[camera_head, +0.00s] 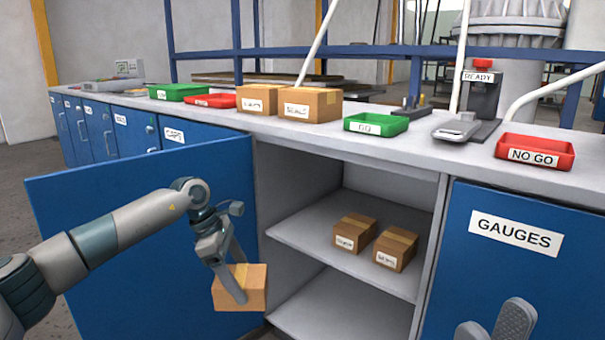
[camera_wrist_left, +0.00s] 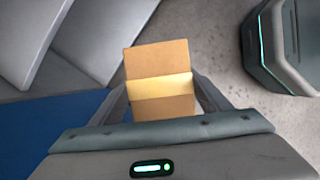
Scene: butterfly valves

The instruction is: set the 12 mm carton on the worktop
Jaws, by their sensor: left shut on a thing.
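My left gripper (camera_head: 232,270) is shut on a brown carton (camera_head: 254,289) with a lighter tape strip. It holds the carton in the air in front of the open cabinet. The same carton (camera_wrist_left: 160,58) shows between the fingers in the left wrist view. No readable label shows on it, so I cannot tell its size. The worktop (camera_head: 440,152) runs above the cabinets. Two similar cartons, one left (camera_head: 352,234) and one right (camera_head: 396,250), stand on the cabinet's upper shelf with labels too small to read. My right gripper (camera_head: 493,326) is partly in view at the bottom right, its fingers apart and empty.
Two cartons (camera_head: 257,98) (camera_head: 310,104) stand on the worktop, with a green tray (camera_head: 376,124) to their right. A red NO GO tray (camera_head: 535,152) and a gauge stand (camera_head: 480,100) are farther right. The open blue door (camera_head: 140,200) stands behind my left arm.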

